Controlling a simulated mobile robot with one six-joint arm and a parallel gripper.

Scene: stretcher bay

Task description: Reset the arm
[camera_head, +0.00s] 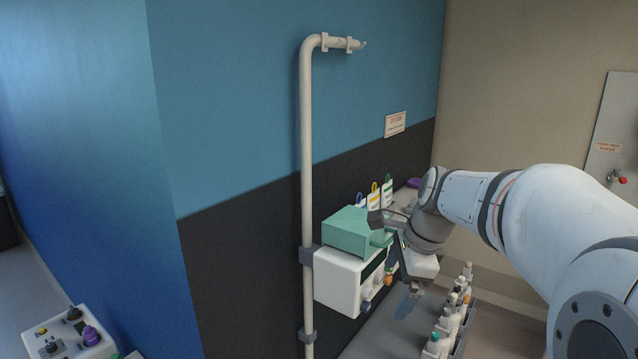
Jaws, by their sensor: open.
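My white and grey arm (560,210) reaches in from the right edge of the head view. My gripper (385,218) is at its far end, in front of a green box (347,230) on a white unit. It is small in the picture and dark against the box. I see nothing held in it. I cannot tell whether it touches the green box. The arm hides part of the shelf and the wall behind it.
A white unit (338,280) is beside a vertical pipe (307,160). Several bottles (450,320) stand in a rack on the grey surface (385,335) below my wrist. A control box (62,345) is at lower left. A red-knobbed panel (612,150) is at far right.

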